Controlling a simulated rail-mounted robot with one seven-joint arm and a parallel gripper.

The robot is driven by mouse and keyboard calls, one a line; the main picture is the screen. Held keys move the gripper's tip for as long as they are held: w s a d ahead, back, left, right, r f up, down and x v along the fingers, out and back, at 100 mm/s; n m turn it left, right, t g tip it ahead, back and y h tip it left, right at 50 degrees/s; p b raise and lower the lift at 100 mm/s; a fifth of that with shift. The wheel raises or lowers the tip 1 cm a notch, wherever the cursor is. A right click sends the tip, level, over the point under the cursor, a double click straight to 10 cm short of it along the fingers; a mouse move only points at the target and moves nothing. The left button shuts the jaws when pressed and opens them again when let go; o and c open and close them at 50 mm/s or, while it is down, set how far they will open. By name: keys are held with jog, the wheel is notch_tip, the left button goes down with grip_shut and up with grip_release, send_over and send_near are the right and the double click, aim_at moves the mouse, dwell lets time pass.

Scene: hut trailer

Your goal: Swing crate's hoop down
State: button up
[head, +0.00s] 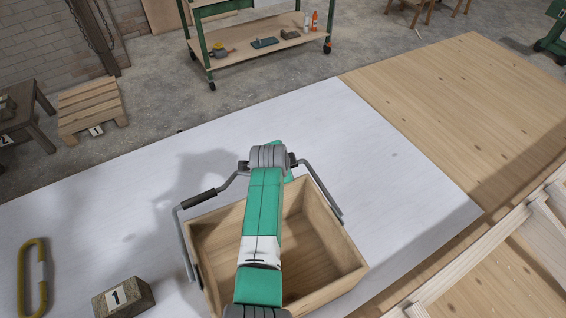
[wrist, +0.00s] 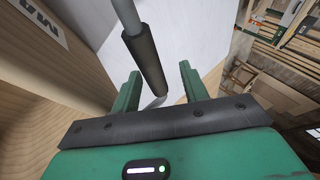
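The open wooden crate (head: 345,250) stands on the white tabletop, below my arm. Its grey metal hoop (head: 185,245) is raised above the rim, with a dark grip (head: 199,198) at the upper left; a grey bar also shows on the right. My arm hides part of the hoop and crate. In the wrist view, the dark grip (wrist: 145,60) lies ahead of the space between the two green fingers of my gripper (wrist: 157,88). The fingers are apart and hold nothing; whether the grip is between their tips is unclear. The crate wall (wrist: 45,60) is at the left.
A wooden block marked 1 (head: 123,297) and a yellow ring-shaped piece (head: 33,275) lie left of the crate. Wooden framing (head: 480,240) stands at the right. The white tabletop (head: 390,160) behind and right of the crate is clear. A shelf cart (head: 260,48) stands beyond.

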jog(key=shift+r, duration=0.3)
jog(key=p+v, duration=0.3)
jog(key=v, duration=0.4)
jog(key=shift+s, duration=0.2)
